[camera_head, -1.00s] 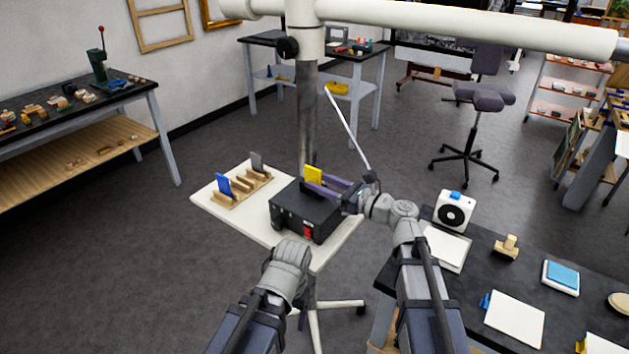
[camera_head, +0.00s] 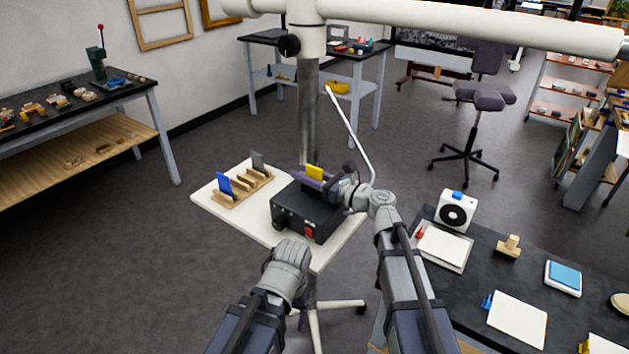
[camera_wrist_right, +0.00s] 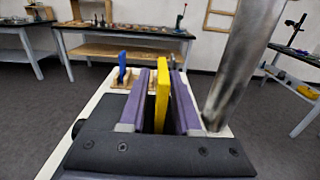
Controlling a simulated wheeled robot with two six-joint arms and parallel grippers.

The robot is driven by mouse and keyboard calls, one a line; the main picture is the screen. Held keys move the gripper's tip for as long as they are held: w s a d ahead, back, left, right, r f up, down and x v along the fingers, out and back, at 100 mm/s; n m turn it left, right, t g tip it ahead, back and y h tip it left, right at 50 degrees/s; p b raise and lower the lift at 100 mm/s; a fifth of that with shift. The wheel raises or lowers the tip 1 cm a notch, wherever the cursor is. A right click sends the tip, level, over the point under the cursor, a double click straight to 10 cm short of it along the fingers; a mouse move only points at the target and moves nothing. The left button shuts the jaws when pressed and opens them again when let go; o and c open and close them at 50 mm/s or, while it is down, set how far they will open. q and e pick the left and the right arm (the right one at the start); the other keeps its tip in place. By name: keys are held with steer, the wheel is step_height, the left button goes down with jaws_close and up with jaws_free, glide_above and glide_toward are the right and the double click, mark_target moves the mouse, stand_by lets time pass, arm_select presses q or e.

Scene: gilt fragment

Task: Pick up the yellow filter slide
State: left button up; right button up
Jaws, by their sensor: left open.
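The yellow filter slide (camera_head: 315,171) stands upright at the black box (camera_head: 296,212); its foot is hidden. It also shows in the right wrist view (camera_wrist_right: 162,98). My right gripper (camera_head: 316,177) has one purple finger on each side of the slide. In the right wrist view its fingers (camera_wrist_right: 160,92) are apart, with a gap visible on the slide's left; the right finger is very close to it. My left gripper (camera_head: 288,258) is low, in front of the white table (camera_head: 250,228), away from the slide; its fingertips are hidden.
A metal post (camera_head: 308,110) rises just behind. A dark bench (camera_head: 480,270) with a white fan unit (camera_head: 457,211) is at the right.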

jaws_close()
stand_by(0.5)
